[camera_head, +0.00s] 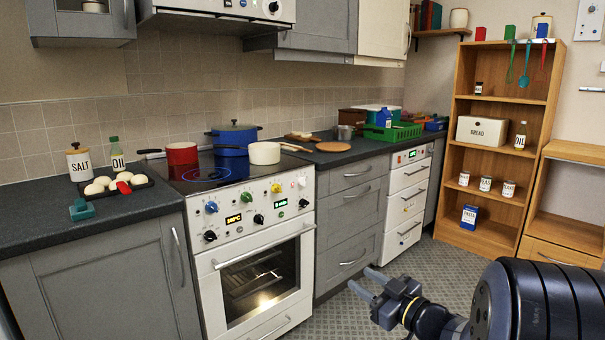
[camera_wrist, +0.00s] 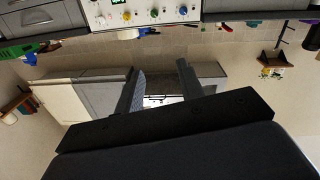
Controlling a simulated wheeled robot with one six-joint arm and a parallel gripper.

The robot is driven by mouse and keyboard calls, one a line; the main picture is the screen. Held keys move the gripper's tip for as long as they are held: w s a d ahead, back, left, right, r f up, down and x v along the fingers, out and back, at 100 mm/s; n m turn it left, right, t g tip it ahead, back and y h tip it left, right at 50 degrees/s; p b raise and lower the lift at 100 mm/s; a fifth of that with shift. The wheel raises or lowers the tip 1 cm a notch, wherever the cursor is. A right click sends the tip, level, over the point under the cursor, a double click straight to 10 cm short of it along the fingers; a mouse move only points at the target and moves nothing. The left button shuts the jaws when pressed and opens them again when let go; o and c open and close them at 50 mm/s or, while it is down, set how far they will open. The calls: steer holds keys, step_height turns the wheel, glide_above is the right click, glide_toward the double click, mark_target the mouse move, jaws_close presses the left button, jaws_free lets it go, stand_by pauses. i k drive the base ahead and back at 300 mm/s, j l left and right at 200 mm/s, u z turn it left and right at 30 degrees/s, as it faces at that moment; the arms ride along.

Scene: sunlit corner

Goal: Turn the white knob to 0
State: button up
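The white knob (camera_head: 301,181) is at the right end of the upper row on the white stove's sloping control panel (camera_head: 232,220). Its pointer and the numbers around it are too small to read. My gripper (camera_head: 364,280) is open and empty, low over the floor to the right of the stove and well apart from the knob. In the wrist view my gripper's two fingers (camera_wrist: 161,68) stand apart with nothing between them.
Blue (camera_head: 211,207), green (camera_head: 245,197) and yellow (camera_head: 276,188) knobs share the panel, with several black ones. A cream pan (camera_head: 264,153) and a red pot (camera_head: 182,155) stand on the hob. Patterned floor lies clear before the grey drawers (camera_head: 352,214).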

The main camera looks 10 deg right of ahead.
mark_target(301, 180)
steer(key=i, duration=1.9)
